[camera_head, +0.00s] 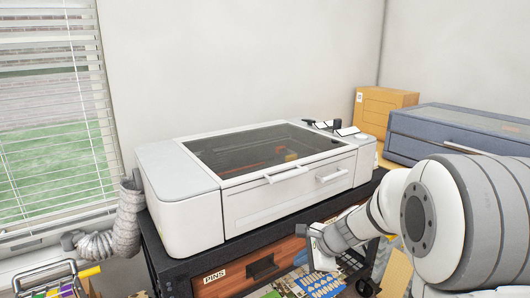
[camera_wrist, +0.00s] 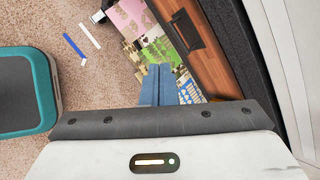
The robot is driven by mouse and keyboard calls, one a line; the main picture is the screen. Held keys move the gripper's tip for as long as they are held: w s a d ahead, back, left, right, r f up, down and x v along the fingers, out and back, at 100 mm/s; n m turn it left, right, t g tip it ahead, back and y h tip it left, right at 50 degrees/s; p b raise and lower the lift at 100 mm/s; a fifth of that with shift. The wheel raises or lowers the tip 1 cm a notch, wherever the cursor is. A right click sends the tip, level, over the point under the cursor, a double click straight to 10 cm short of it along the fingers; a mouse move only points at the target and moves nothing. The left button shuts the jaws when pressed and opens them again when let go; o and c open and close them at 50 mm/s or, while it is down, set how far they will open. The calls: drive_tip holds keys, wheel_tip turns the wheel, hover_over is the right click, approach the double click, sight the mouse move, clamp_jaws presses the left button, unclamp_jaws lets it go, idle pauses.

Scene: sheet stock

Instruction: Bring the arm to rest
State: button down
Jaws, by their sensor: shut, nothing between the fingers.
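My arm (camera_head: 440,215) comes in from the right in the head view and bends down in front of the dark stand. Its wrist end (camera_head: 325,245) is beside the stand's wooden drawer front, and the fingertips cannot be made out there. In the wrist view my gripper (camera_wrist: 157,70) shows two blue fingers pressed together, with nothing between them. Beyond the fingertips are printed sheets and the wooden drawer front (camera_wrist: 200,45) with its dark handle.
A white machine with a dark glass lid (camera_head: 270,150) stands on the dark stand. A grey-blue box (camera_head: 450,135) and a tan box (camera_head: 380,108) are behind right. A grey hose (camera_head: 125,225) hangs left. In the wrist view, a teal-edged bin (camera_wrist: 45,90) stands on the speckled floor.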

drive_tip(key=s+d+r+n+h+p, duration=0.1)
drive_tip(key=s+r+n+h, duration=0.1)
drive_tip(key=s+n, duration=0.3)
drive_tip(key=s+d+r+n+g+h+p, duration=0.1)
drive_tip(key=s+d+r+n, duration=0.1)
drive_tip(key=s+n, duration=0.4)
drive_tip(key=s+d+r+n+g+h+p, duration=0.1)
drive_tip(key=s+r+n, duration=0.3)
drive_tip(key=s, duration=0.8)
drive_tip(key=shift+s+d+r+n+h, duration=0.35)
drive_tip(key=shift+d+n+h, duration=0.25)
drive_tip(key=shift+n+h, duration=0.2)
drive_tip(key=c, duration=2.1)
unclamp_jaws()
